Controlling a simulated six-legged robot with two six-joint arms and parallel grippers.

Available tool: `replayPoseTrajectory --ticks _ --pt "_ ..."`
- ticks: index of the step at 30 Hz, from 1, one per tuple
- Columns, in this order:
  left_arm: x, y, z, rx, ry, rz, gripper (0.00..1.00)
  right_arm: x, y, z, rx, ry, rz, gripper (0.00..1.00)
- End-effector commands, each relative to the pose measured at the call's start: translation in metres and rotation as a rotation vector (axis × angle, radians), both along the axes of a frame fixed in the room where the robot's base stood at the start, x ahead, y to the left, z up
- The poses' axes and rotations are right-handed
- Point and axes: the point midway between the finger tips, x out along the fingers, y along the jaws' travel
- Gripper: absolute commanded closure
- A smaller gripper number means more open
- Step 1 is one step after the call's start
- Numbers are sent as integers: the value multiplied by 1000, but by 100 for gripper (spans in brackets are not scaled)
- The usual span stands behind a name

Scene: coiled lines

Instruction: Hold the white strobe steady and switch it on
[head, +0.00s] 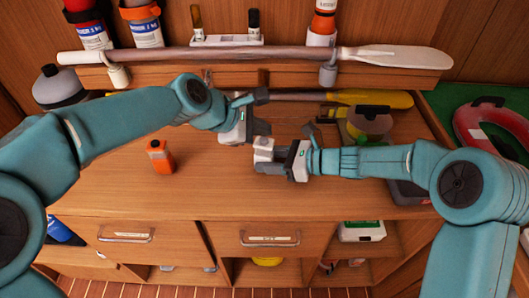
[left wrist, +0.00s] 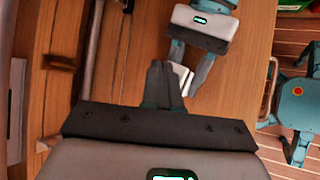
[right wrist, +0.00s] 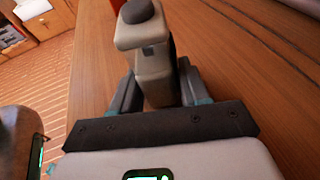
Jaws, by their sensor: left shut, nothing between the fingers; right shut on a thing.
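The white strobe (head: 263,146) is above the table in the head view. My right gripper (head: 268,162) is shut on it. In the right wrist view the strobe (right wrist: 152,70) stands between the two fingers, with a wide head, a grey dome and a small grey patch on its side. My left gripper (head: 259,132) is shut and empty, close behind the strobe. In the left wrist view its closed fingers (left wrist: 163,80) cover part of the strobe (left wrist: 181,74). I cannot tell whether they touch it, or whether its lamp is lit.
An orange bottle-like item (head: 160,156) stands on the table (head: 205,185) to the left. A paddle (head: 250,55) lies across the rack at the back. The front left of the tabletop is clear.

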Motion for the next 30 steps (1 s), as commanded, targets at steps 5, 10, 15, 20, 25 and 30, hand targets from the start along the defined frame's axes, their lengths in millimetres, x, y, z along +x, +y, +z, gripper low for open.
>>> replayPoseTrajectory --ticks 5,10,15,20,25,30 --pt "0 0 0 0 0 0 100 0 0 -1 -1 0 0 72" --pt "0 0 0 0 0 0 100 0 0 -1 -1 0 0 72" --pt "0 0 -2 0 1 -1 100 0 0 -1 -1 0 0 72" --pt "0 0 -8 -1 1 1 100 0 0 0 -1 0 0 72" --pt "0 0 -9 0 0 0 100 0 0 0 -1 0 0 72" --pt "0 0 -9 0 0 0 100 0 0 0 -1 0 0 72"
